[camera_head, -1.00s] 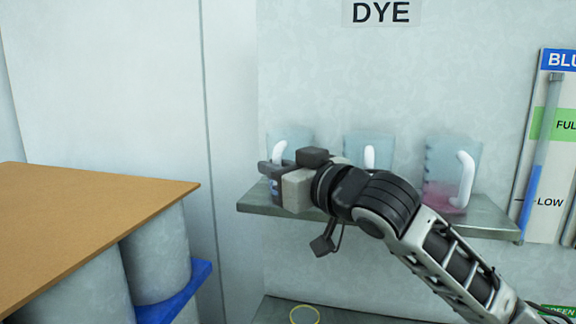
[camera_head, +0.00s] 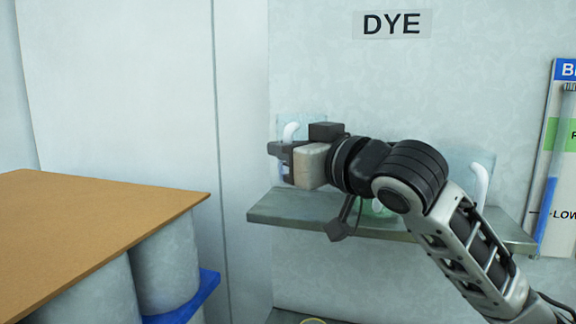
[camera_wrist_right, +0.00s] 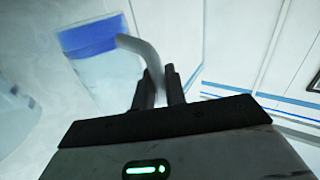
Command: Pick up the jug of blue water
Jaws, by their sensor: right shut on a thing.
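The jug of blue water (camera_head: 304,119) is a clear jug with a white handle, at the left in the head view. It is raised a little above the shelf. My right gripper (camera_head: 277,156) covers much of its lower part. In the right wrist view the jug (camera_wrist_right: 92,62) shows a band of blue water, and its handle runs between the two fingers. My right gripper (camera_wrist_right: 158,88) is shut on that handle. My left gripper is not in view.
The grey shelf (camera_head: 285,208) under the DYE label (camera_head: 391,24) holds a jug at the right (camera_head: 468,163) and one mostly hidden behind my arm, with green (camera_head: 374,208) showing. A brown-topped table (camera_head: 90,225) stands at the left, with a gap before the shelf.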

